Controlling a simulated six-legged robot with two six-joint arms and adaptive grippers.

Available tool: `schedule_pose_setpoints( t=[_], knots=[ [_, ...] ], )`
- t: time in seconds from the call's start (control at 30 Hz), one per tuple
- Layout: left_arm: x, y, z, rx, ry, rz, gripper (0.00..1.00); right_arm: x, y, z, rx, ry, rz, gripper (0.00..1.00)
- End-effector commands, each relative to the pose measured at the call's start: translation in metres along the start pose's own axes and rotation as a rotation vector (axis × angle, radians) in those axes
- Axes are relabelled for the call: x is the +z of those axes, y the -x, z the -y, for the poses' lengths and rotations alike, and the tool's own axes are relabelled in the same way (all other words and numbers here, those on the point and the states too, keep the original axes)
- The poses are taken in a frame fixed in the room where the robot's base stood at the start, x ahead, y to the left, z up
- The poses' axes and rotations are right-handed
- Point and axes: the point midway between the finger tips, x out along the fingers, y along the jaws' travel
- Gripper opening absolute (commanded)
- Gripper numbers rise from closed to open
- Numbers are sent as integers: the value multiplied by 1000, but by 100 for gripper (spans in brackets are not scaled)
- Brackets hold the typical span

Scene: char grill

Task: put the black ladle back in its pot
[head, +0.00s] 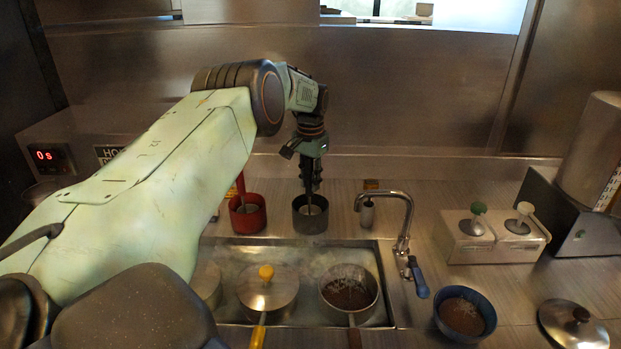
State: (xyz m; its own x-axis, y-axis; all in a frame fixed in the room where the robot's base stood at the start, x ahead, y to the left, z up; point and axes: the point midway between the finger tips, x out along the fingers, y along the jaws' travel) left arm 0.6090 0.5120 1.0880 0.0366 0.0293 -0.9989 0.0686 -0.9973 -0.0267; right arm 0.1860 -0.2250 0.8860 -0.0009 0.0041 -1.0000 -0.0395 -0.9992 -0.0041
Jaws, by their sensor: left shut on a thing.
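My left gripper (310,183) points straight down above a small dark pot (310,226) behind the steaming well. It is shut on the black ladle (312,209), whose handle is mostly hidden by the dark fingers. The ladle's lower end shows at the mouth of the dark pot, roughly upright. I cannot tell whether it touches the bottom. My right gripper is not in view.
A red pot (248,224) with a red-handled ladle stands just left. In front, a steaming well (375,258) holds a lidded pan (268,292) and an open pan (349,293). A tap (405,215), pump dispensers (490,238) and blue bowl (465,313) stand right.

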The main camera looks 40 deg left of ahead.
Motion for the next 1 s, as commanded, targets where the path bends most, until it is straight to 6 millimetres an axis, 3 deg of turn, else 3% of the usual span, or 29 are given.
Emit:
schedule_pose_setpoints(
  t=[0.37, 0.4, 0.63, 1.0],
  knots=[
    [0, -5, 0, -1, -1, 0, 0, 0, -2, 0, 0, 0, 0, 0],
    [0, -4, 0, 0, -1, 0, 24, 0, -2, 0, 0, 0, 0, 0],
    [0, -5, 0, 0, -1, 1, 43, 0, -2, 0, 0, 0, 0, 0],
    [0, 1, 0, 0, -1, 1, 43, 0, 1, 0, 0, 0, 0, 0]
  ],
)
